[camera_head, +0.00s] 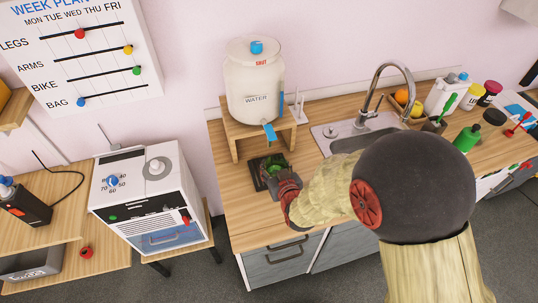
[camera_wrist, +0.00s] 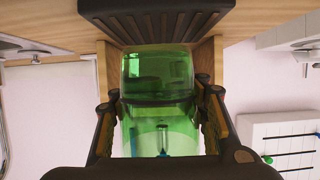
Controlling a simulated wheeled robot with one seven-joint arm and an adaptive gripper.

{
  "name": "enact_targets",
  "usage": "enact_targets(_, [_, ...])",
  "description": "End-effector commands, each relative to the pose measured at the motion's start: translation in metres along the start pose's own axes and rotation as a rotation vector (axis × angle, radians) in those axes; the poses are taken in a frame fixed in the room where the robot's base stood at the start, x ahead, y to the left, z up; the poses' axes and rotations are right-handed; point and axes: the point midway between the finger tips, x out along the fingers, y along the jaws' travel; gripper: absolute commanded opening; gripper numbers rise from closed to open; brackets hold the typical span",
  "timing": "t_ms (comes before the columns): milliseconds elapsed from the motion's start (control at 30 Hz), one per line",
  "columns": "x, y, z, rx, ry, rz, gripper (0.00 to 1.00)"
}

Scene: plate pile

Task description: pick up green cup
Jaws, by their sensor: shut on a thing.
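The green cup (camera_wrist: 158,72) is see-through and sits between the two fingers of my gripper (camera_wrist: 160,98) in the wrist view, which are shut on its sides. In the head view the cup (camera_head: 273,169) is partly hidden by my gripper (camera_head: 282,180), below the tap of the water container. A dark ribbed tray (camera_wrist: 157,18) lies next to the cup in the wrist view. I cannot tell whether the cup touches it.
The white water container (camera_head: 253,98) stands on a wooden stand (camera_head: 234,131) behind the cup. The sink (camera_head: 361,140) is to the right, with several jars and bottles beyond it. A white appliance (camera_head: 150,185) stands at the left. The counter front (camera_head: 250,228) is clear.

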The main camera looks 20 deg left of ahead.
Motion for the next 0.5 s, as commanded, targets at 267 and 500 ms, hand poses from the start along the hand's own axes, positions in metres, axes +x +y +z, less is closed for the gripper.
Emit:
enact_targets(267, [-0.034, 0.000, 0.012, 0.000, 0.002, 0.000, 0.05])
enact_targets(500, [-0.059, 0.000, 0.023, 0.000, 0.002, -0.001, 0.05])
